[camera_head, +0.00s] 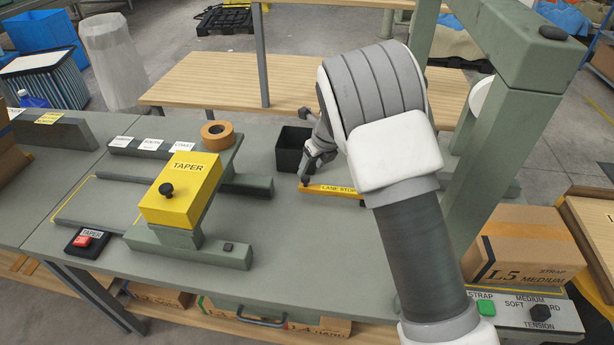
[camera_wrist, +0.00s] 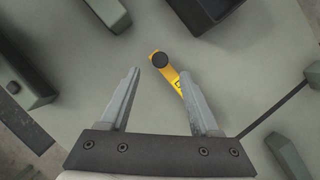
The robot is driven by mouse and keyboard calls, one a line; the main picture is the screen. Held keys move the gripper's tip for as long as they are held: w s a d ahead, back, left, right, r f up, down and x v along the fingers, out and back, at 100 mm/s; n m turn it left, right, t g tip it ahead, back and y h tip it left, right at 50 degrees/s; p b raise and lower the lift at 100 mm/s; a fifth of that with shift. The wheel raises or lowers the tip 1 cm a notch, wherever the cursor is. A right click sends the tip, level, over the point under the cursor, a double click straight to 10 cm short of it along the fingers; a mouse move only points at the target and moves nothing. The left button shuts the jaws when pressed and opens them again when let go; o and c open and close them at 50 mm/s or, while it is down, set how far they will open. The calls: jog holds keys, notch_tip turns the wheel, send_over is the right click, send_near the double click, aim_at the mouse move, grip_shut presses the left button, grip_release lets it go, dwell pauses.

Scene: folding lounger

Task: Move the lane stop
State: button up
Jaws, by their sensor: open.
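The lane stop (camera_head: 335,189) is a yellow bar with black lettering, lying on the grey-green bench top (camera_head: 290,230). It has a dark round knob (camera_head: 305,180) at its left end, and my arm hides its right end. In the wrist view the lane stop (camera_wrist: 166,73) runs from between my fingers down behind my right finger, with its knob (camera_wrist: 160,59) just beyond the fingertips. My gripper (camera_wrist: 158,73) is open and empty, its fingers apart on either side of the knob end. In the head view my gripper (camera_head: 314,165) is over that end; contact cannot be told.
A black bin (camera_head: 292,150) stands just behind the lane stop. The yellow taper (camera_head: 181,190) and a tape roll (camera_head: 217,133) are to the left. A green frame post (camera_head: 495,180) and an L5 box (camera_head: 527,248) are at right. The bench is clear in front.

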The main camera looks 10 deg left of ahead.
aim_at(306, 178)
jog(key=x, duration=0.6)
grip_shut()
dwell(1.4)
